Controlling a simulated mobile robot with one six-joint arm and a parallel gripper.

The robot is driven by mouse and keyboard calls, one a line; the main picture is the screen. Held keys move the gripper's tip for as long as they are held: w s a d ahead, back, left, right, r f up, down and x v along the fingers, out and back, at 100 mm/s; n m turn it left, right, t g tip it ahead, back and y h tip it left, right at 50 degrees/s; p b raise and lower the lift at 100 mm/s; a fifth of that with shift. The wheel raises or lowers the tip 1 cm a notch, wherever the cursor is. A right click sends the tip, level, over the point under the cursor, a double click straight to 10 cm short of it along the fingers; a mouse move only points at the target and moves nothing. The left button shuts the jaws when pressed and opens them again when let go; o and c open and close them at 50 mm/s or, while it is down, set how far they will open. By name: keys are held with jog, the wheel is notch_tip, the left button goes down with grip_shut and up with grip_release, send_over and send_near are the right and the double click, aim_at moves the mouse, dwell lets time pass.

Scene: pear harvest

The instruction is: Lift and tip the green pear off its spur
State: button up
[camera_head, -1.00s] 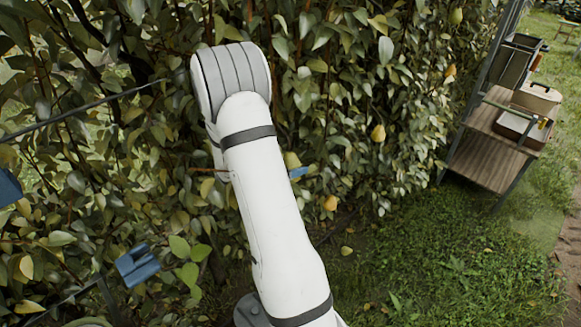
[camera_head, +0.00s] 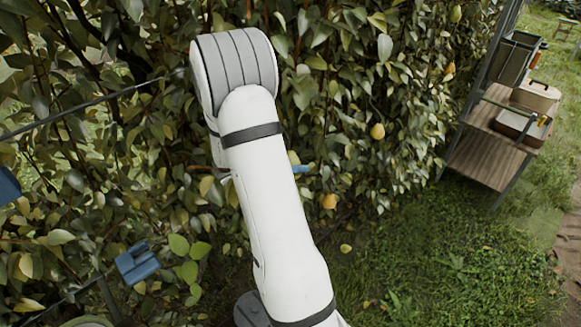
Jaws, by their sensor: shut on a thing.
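My white arm stands in front of the hedge and hides most of my gripper (camera_head: 300,169). Only a blue fingertip shows past the right edge of the arm. A sliver of the green pear (camera_head: 293,157) shows just above that fingertip, touching or very close to it. My gripper is shut on this pear. The rest of the pear, its spur and the other finger are hidden behind my arm, so I cannot tell the pear's tilt or whether it is still attached.
Yellow pears hang to the right (camera_head: 377,131) and lower down (camera_head: 329,201). A wire (camera_head: 90,105) crosses the leaves at left, and a blue clip-like piece (camera_head: 137,263) sits lower left. A wooden cart (camera_head: 487,150) with boxes stands at right. Grass between is open.

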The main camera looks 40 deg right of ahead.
jog(key=shift+s+a+r+n+g+y, duration=0.2)
jog(key=shift+s+r+n+g+y, duration=0.1)
jog(key=shift+s+n+g+y, duration=0.15)
dwell(0.5)
jog(key=shift+s+a+r+n+g+y, duration=0.25)
jog(key=shift+r+n+g+y, duration=0.1)
jog(key=shift+r+g, duration=0.1)
dwell(0.3)
jog(key=shift+s+a+f, duration=0.2)
jog(key=shift+s+a, duration=0.25)
jog(key=shift+s, duration=0.25)
jog(key=shift+s+a+f, duration=0.15)
jog(key=shift+s+a, duration=0.25)
jog(key=shift+s, duration=0.3)
jog(key=shift+s+a+f, duration=0.2)
jog(key=shift+s+a, duration=0.25)
jog(key=shift+s, duration=0.25)
